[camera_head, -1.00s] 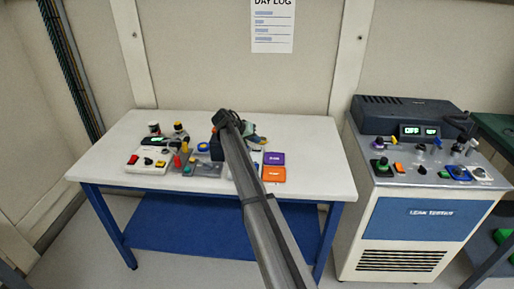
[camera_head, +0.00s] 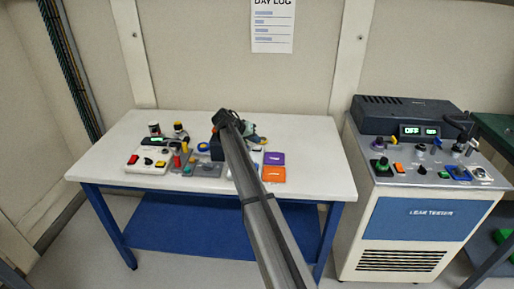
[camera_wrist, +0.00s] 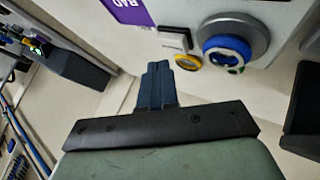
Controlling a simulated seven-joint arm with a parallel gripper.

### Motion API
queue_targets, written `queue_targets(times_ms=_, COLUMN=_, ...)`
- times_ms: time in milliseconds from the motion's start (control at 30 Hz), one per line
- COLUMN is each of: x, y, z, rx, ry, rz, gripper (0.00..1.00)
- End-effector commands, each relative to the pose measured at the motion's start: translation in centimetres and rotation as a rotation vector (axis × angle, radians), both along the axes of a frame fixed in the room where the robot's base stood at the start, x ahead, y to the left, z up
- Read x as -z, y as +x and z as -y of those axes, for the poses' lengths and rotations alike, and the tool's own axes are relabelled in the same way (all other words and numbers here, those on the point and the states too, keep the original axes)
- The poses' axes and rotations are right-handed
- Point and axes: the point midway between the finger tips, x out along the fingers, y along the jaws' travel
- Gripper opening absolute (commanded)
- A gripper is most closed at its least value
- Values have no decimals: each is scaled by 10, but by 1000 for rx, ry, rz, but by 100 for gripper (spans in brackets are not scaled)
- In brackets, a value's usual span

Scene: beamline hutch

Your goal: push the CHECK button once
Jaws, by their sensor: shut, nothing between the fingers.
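No label reading CHECK is legible in either view, so I cannot tell which button it is. In the wrist view my gripper (camera_wrist: 157,84) is shut and empty, its dark blue fingers together. Beyond the fingertips are a small white block with a black edge (camera_wrist: 175,38), a yellow ring (camera_wrist: 187,62) and a blue ring on a grey round base (camera_wrist: 228,50). The fingers appear apart from them. In the head view my arm hides the fingertips over the white table. A white control box (camera_head: 146,167) with red, black and yellow controls sits at the table's left.
The white table (camera_head: 108,160) carries several devices at its middle left, with purple (camera_head: 275,158) and orange (camera_head: 273,174) cards right of my arm. Its right end is clear. The leak tester (camera_head: 414,220), topped with several knobs and buttons, stands at the right.

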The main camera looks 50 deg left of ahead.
Motion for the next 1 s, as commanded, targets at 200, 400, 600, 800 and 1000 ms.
queue_targets(times_ms=200, x=0, y=0, z=0, rx=0, ry=0, rz=0, gripper=0)
queue_targets(times_ms=400, x=0, y=0, z=0, rx=0, ry=0, rz=0, gripper=0)
queue_targets(times_ms=600, x=0, y=0, z=0, rx=0, ry=0, rz=0, gripper=0)
queue_targets(times_ms=800, x=2, y=0, z=0, rx=0, ry=0, rz=0, gripper=0)
queue_targets(times_ms=1000, x=7, y=0, z=0, rx=0, ry=0, rz=0, gripper=0)
